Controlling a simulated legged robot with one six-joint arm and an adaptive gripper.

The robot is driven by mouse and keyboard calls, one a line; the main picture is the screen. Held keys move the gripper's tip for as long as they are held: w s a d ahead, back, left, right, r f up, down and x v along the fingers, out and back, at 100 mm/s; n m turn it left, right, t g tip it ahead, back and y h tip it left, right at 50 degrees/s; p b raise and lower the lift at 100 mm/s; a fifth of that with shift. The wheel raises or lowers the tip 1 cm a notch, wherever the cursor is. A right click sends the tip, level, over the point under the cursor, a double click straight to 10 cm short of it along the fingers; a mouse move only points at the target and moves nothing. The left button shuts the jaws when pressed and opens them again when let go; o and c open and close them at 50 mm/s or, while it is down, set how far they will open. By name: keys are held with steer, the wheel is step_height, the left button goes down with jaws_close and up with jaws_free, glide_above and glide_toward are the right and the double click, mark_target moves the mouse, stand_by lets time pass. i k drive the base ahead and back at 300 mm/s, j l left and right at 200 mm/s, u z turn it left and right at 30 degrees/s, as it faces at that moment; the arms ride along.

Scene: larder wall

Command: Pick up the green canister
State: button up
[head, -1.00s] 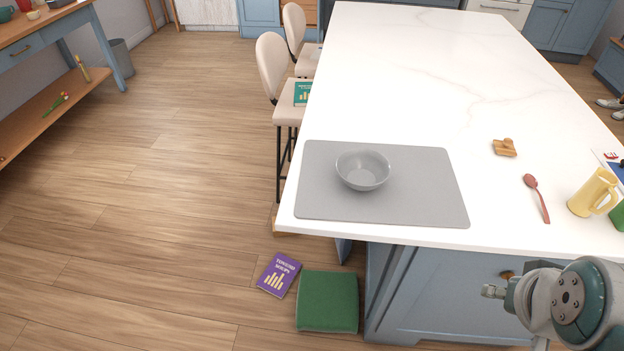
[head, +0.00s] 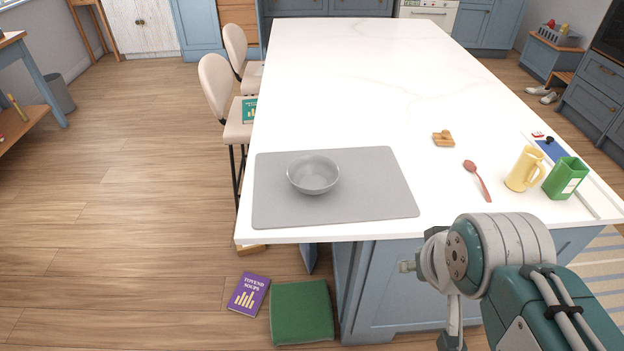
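The green canister (head: 565,178) stands upright near the right edge of the white island top, just right of a yellow mug. It is a squared green container with a pale label on its front, and its top looks open. My arm comes in at the lower right of the head view, in front of the island. The fingers of my gripper do not show, so what they are doing is hidden. Nothing of my arm touches the canister.
A yellow mug (head: 524,169) stands close beside the canister, with a reddish spoon (head: 478,181) left of it. A grey bowl (head: 313,175) sits on a grey mat (head: 385,205). A small wooden item (head: 443,139) lies farther back. The island's far part (head: 350,70) is clear.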

mark_target(568, 173)
steer(key=z, duration=1.4)
steer(key=i+l+u, duration=0.3)
steer(key=i+l, duration=0.25)
